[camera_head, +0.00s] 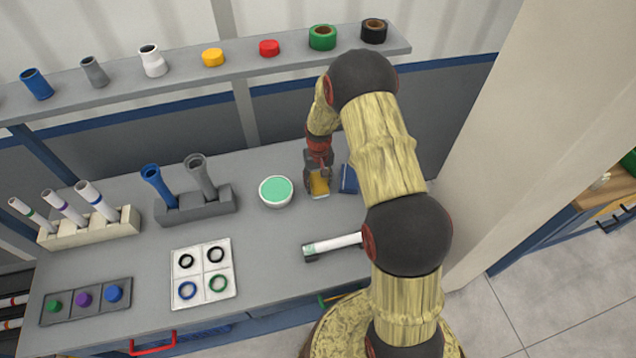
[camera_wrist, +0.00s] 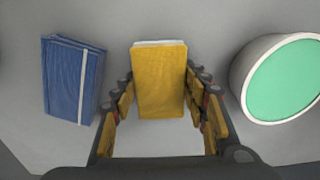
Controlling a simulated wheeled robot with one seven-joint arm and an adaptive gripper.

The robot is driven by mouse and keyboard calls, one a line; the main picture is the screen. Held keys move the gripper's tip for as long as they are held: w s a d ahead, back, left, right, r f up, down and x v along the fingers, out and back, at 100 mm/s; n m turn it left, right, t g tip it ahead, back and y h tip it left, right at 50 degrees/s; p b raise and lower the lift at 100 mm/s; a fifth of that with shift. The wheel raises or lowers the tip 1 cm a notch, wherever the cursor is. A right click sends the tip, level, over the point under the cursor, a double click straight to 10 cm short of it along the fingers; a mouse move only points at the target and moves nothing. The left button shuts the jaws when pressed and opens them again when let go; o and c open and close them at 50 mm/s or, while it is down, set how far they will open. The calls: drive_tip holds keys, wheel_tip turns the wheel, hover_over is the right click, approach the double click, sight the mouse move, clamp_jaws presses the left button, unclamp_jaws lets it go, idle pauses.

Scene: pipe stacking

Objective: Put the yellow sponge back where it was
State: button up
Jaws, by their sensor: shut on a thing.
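The yellow sponge (camera_wrist: 160,82) is a yellow block with a pale layer along one edge. In the wrist view it sits between the two fingers of my gripper (camera_wrist: 162,105), which is shut on it. In the head view the sponge (camera_head: 319,184) shows under my gripper (camera_head: 317,176), over the back right part of the grey workbench (camera_head: 262,245). I cannot tell whether the sponge touches the bench top.
A white bowl with green contents (camera_head: 276,190) stands left of the sponge in the head view. A folded blue cloth (camera_head: 349,179) lies close on its right, partly behind my arm. Bench between bowl and tube is clear.

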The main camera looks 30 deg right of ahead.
drive_tip(key=o, duration=1.1)
drive_tip(key=shift+f, duration=0.1)
wheel_tip(320, 180, up, 12)
drive_tip(key=p, duration=0.2)
wheel_tip(320, 180, up, 12)
drive_tip(key=t, duration=0.1)
hover_over(318, 181)
drive_tip(key=s+a, duration=0.3)
drive_tip(key=s+a+r+n+t, duration=0.15)
drive_tip(key=s+a+r, duration=0.25)
drive_tip(key=s+r, duration=0.6)
drive_tip(key=s+a+r+t, duration=0.1)
drive_tip(key=s+r, duration=0.3)
drive_tip(key=s, duration=0.4)
drive_tip(key=s+a+r+t, duration=0.2)
drive_tip(key=s+a+r, duration=0.2)
drive_tip(key=s, duration=0.5)
drive_tip(key=shift+s+a+r+n, duration=0.15)
drive_tip(key=shift+s+r+n, duration=0.15)
drive_tip(key=shift+r, duration=0.35)
drive_tip(key=shift+w, duration=0.1)
